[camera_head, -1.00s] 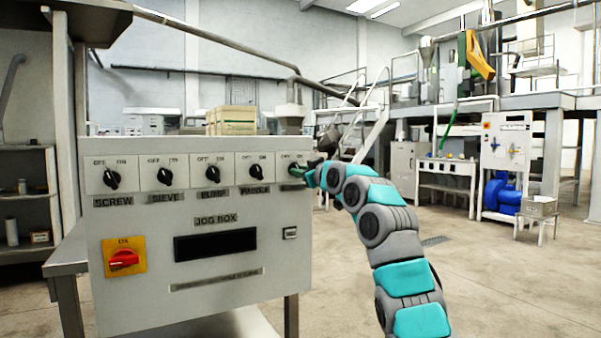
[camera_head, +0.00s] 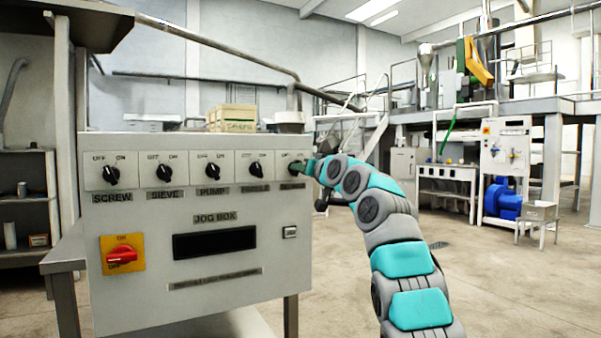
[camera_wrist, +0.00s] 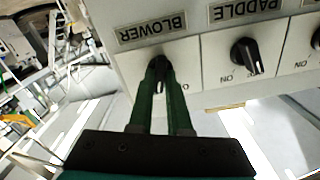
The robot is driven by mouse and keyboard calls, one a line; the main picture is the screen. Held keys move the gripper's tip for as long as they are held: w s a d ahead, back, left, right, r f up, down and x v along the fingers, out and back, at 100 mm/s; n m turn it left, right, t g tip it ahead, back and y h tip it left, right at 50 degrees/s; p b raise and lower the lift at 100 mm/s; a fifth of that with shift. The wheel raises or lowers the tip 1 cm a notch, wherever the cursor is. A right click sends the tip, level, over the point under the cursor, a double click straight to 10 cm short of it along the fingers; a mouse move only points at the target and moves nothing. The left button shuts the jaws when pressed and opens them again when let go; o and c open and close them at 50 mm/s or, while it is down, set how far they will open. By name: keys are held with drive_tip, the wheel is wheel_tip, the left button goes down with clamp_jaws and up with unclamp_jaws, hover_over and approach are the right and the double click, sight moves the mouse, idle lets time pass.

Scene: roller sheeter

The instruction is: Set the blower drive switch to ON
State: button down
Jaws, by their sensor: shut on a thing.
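The wrist view shows the box upside down. My gripper (camera_wrist: 160,80) has its two green fingers shut on this knob, one on each side. A white pointer mark shows between the fingers and points about straight down in the wrist view. The fingers cover much of the knob's OFF and ON marks. In the head view my gripper (camera_head: 297,168) hides most of the knob.
The PADDLE knob (camera_wrist: 246,55) is just beside the blower switch. The PUMP (camera_head: 212,171), SIEVE (camera_head: 164,173) and SCREW (camera_head: 112,174) knobs continue the row. A red switch (camera_head: 121,256) on a yellow plate sits below. Open floor lies right of the box.

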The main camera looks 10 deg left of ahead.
drive_tip(key=shift+f+m, duration=0.15)
drive_tip(key=shift+m, duration=0.35)
drive_tip(key=c, duration=0.9)
unclamp_jaws()
drive_tip(key=shift+o, duration=0.2)
drive_tip(key=shift+d, duration=0.1)
drive_tip(key=b+v, duration=0.7)
drive_tip(key=shift+s+d, duration=0.15)
drive_tip(key=shift+s, duration=0.15)
